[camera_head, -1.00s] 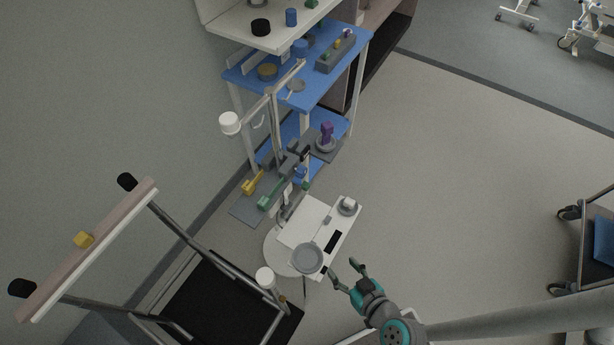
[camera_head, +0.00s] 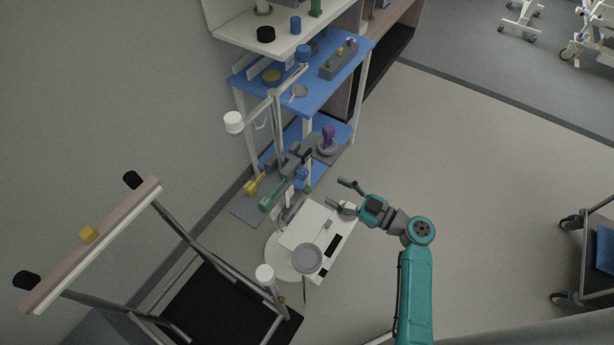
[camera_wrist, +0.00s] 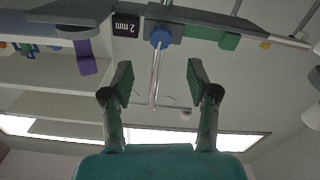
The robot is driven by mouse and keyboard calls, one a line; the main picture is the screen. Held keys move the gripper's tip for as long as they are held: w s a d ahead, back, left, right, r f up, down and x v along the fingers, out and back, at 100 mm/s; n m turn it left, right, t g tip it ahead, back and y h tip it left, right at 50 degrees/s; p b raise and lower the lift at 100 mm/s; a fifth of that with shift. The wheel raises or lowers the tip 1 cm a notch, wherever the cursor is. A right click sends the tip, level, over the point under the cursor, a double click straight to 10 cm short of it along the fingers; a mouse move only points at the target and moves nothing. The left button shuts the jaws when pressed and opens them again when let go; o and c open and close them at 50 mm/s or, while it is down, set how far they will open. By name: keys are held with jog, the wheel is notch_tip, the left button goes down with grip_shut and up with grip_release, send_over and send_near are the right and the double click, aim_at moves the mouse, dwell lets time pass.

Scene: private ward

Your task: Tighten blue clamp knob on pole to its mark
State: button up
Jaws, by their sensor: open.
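The blue clamp knob (camera_wrist: 160,37) shows in the wrist view near the top centre, on a grey rail beside the pole (camera_wrist: 155,82). In the head view the knob (camera_head: 302,173) is small, left of my gripper. The pole (camera_head: 278,125) stands upright there. My gripper (camera_head: 339,194) is open and empty, its fingers pointing left toward the knob with a gap between. In the wrist view its two green-padded fingers (camera_wrist: 159,82) lie below the knob in the picture, either side of the pole. I cannot make out the mark on the knob.
A dark label reading "2 mm" (camera_wrist: 126,25) is beside the knob. A white table (camera_head: 335,240) is below my gripper. Open floor (camera_head: 450,150) lies to the right.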

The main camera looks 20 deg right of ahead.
aim_at(306, 176)
jog(key=x, duration=1)
jog(key=shift+w+a, duration=0.1)
jog(key=shift+a, duration=0.05)
grip_shut()
